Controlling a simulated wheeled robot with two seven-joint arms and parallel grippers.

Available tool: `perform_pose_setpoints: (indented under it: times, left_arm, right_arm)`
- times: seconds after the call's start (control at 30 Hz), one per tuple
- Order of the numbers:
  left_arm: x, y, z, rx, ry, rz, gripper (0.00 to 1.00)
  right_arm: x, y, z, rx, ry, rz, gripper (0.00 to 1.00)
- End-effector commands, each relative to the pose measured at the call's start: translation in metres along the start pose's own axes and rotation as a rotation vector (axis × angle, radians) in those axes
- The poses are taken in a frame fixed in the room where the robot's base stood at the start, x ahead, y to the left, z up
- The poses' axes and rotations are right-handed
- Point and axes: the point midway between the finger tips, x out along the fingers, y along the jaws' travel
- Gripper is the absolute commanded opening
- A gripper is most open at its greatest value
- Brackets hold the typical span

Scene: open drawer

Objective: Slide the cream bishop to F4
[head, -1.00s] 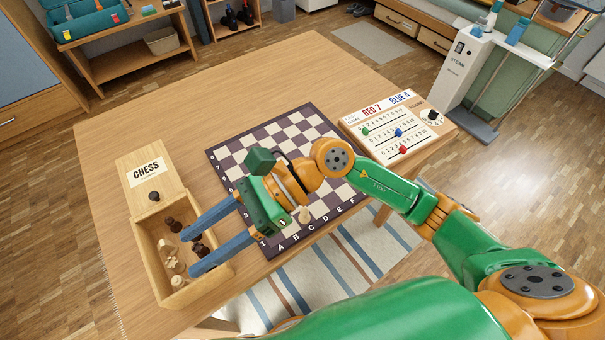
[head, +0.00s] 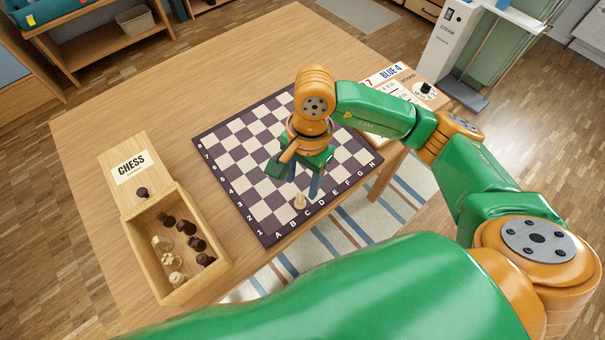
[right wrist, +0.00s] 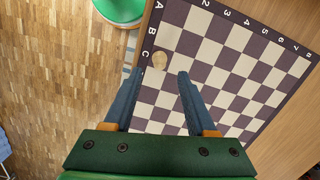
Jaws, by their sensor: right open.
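The cream bishop (head: 300,202) stands on the chessboard (head: 217,152) near the C label on the board's near edge. It shows from above in the right wrist view (right wrist: 159,62), just beyond the fingertips and between their lines. My right gripper (head: 305,187) is open and empty above the board, its blue fingers pointing down beside the bishop. It shows in the right wrist view (right wrist: 157,76) with its fingers wide apart. My arm and gripper hide part of the board's middle, so F4 is hard to make out. My left gripper is not in view.
An open wooden chess box (head: 221,262) left of the board holds several dark and cream pieces; its lid (head: 135,186) is slid back. A score board (head: 428,104) lies at the right, partly behind my arm. No other piece shows on the board.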

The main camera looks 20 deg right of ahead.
Motion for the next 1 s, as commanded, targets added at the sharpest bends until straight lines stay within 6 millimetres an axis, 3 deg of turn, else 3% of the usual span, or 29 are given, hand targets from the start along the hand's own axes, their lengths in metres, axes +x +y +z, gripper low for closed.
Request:
perform_pose_setpoints:
  times: [0.2,0.4,0.73,0.77,0.93,1.0]
  left_arm:
    - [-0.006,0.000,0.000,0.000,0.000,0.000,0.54]
    - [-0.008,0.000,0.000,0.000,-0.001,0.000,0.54]
    - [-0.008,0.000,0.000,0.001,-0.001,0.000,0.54]
    - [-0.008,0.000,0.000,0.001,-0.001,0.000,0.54]
    - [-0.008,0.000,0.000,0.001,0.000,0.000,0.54]
    - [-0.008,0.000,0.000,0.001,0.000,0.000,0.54]
  right_arm:
    - [0.035,0.002,0.001,0.001,-0.003,0.006,0.57]
    - [0.058,0.001,0.001,0.000,-0.002,0.002,0.57]
    - [0.063,0.001,0.001,-0.001,-0.001,0.001,0.57]
    - [0.063,0.001,0.001,-0.001,-0.001,0.001,0.51]
    - [0.063,0.001,0.001,-0.001,-0.001,0.001,0.05]
    - [0.063,0.001,0.001,-0.001,-0.001,0.001,0.00]
